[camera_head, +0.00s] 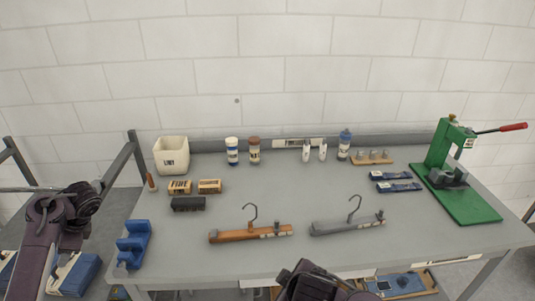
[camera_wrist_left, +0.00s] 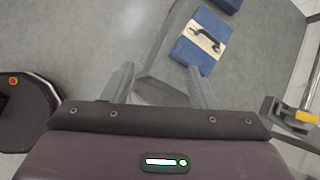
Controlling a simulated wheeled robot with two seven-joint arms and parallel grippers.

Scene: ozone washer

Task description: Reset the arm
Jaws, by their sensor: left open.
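My left arm comes in at the left edge of the head view, beside the table's left end. In the left wrist view my left gripper (camera_wrist_left: 160,88) has its two grey fingers spread apart with nothing between them. It hangs over the grey floor, away from the tabletop things.
The grey table (camera_head: 300,262) holds an orange hanger tool (camera_head: 250,234), a grey one (camera_head: 345,226), a blue holder (camera_head: 134,243), a white bin (camera_head: 171,155), bottles and a green press (camera_head: 465,203). Blue boxes (camera_head: 76,273) lie low at left; one shows in the wrist view (camera_wrist_left: 200,42).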

